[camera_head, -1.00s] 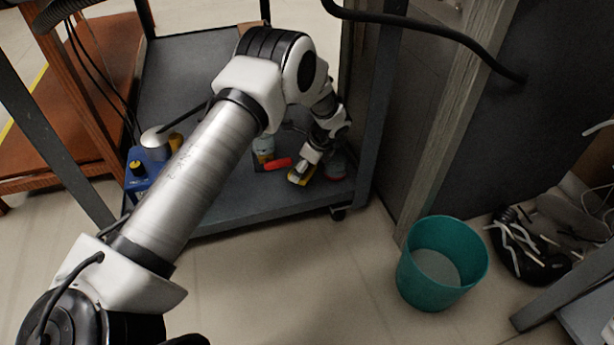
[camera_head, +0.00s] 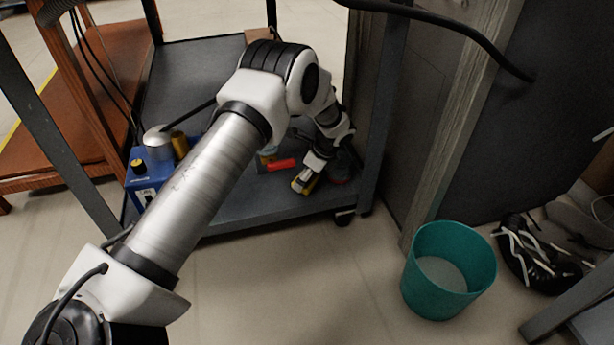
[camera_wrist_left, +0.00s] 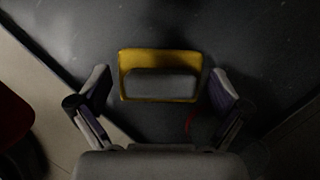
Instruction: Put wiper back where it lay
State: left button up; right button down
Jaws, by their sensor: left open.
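A yellow-framed block with a grey middle, which looks like the wiper, lies on the dark grey shelf of a cart (camera_head: 260,203). In the left wrist view the wiper (camera_wrist_left: 160,56) is between the fingers of my left gripper (camera_wrist_left: 161,82). The gripper is open, with a gap on both sides of the wiper. In the head view the wiper (camera_head: 303,183) is partly hidden by my left gripper (camera_head: 309,176), which is low over the shelf near its front right corner. My right gripper is out of view.
A red piece (camera_head: 282,163) lies left of the gripper, and a dark red-based thing (camera_head: 343,167) stands close on its right. A blue box (camera_head: 147,180) is on the shelf's left. A cart post rises at right. A teal bin (camera_head: 448,272) stands on the floor.

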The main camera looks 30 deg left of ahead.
pick_arm(q)
jog(key=p+v, duration=0.4)
jog(key=v, duration=0.3)
jog(key=shift+r, duration=0.2)
